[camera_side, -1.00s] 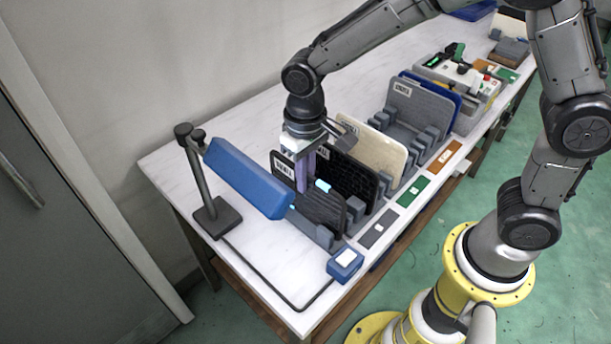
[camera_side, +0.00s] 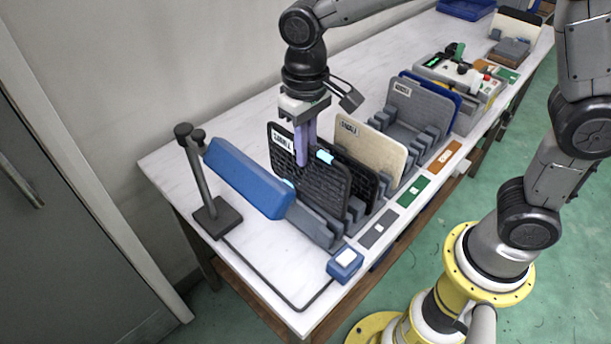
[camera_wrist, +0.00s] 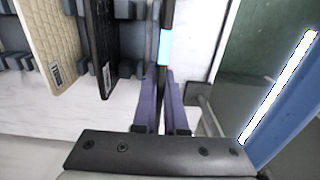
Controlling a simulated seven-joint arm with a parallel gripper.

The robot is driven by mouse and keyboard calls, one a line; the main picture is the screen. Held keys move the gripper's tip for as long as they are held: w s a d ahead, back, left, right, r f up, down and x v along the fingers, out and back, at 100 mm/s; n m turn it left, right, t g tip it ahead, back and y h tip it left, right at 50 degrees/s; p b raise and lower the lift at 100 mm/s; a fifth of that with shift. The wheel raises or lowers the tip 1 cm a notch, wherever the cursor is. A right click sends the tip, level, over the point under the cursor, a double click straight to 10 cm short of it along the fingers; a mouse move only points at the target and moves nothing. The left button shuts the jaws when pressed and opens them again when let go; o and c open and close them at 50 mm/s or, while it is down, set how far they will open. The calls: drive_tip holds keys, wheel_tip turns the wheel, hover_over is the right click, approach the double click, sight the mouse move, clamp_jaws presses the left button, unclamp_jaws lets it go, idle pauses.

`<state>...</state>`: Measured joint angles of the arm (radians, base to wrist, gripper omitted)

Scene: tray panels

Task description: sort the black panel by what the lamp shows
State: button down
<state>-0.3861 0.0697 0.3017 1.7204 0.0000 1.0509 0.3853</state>
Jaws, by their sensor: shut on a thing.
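My gripper (camera_side: 303,158) is shut on the top edge of a black panel (camera_side: 318,187) with a white label, held upright and raised above the grey rack slots near the blue lamp. A light-blue patch shows on its top edge. In the wrist view the panel is seen edge-on between the fingers (camera_wrist: 162,105). The blue lamp (camera_side: 245,178) stands on a post at left; its strip (camera_wrist: 280,85) glows white in the wrist view. I cannot see any lamp result on the panel's face. A second black panel (camera_side: 364,184) stands behind it in the rack.
A cream panel (camera_side: 368,150), a grey panel (camera_side: 420,106) and a blue panel (camera_side: 455,98) stand farther back. Grey (camera_side: 377,229), green (camera_side: 412,192) and orange (camera_side: 444,158) markers line the front edge. A blue box (camera_side: 344,260) sits at the near corner.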

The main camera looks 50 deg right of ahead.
drive_tip(key=shift+r, duration=3.1)
drive_tip(key=shift+r, duration=0.1)
drive_tip(key=shift+r, duration=0.3)
wheel_tip(320, 180, up, 4)
drive_tip(key=shift+r, duration=0.25)
drive_tip(key=w+d, duration=0.4)
drive_tip(key=d, duration=1.3)
drive_tip(key=s+d, duration=0.2)
drive_tip(key=d, duration=0.7)
drive_tip(key=s+d, duration=0.2)
drive_tip(key=d, duration=0.8)
wheel_tip(320, 180, down, 20)
drive_tip(key=shift+r, duration=0.2)
